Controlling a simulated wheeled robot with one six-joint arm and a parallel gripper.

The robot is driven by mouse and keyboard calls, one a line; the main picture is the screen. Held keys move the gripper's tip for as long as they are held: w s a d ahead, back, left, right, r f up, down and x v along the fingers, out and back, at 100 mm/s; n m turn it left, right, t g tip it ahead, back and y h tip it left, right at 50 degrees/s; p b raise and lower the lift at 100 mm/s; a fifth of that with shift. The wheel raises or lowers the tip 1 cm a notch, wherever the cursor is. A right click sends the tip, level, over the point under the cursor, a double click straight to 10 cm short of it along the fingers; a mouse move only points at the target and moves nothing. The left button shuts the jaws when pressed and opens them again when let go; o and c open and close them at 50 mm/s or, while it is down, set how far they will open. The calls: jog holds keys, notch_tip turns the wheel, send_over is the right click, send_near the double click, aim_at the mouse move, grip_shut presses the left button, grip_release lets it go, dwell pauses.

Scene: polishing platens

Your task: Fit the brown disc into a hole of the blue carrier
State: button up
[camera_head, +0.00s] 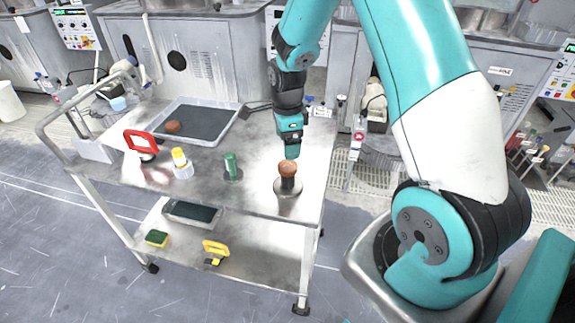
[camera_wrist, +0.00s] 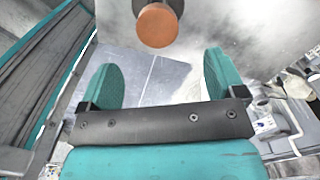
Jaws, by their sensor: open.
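A brown disc-like piece (camera_head: 173,127) lies in the grey tray at the back left of the cart. Another brown round piece (camera_head: 288,168) sits on top of a dark post on a round metal base near the cart's right end. It also shows in the wrist view (camera_wrist: 157,25), beyond the fingertips and not between them. My gripper (camera_head: 291,154) points down close above that post. Its two teal fingers (camera_wrist: 160,74) are apart with nothing between them. I cannot make out a blue carrier in either view.
The steel cart (camera_head: 255,196) also bears a red-handled tool (camera_head: 141,143), a yellow-capped bottle (camera_head: 181,161) and a green cylinder (camera_head: 232,165). The grey tray (camera_head: 237,113) is mostly empty. Grey machines stand behind.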

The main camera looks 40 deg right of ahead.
aim_at(288, 165)
jog(key=shift+s+f+p, duration=0.15)
jog(key=shift+f+p, duration=1)
jog(key=shift+f, duration=2.7)
jog(key=c, duration=1.2)
jog(key=shift+o, duration=0.2)
jog(key=shift+r, duration=0.15)
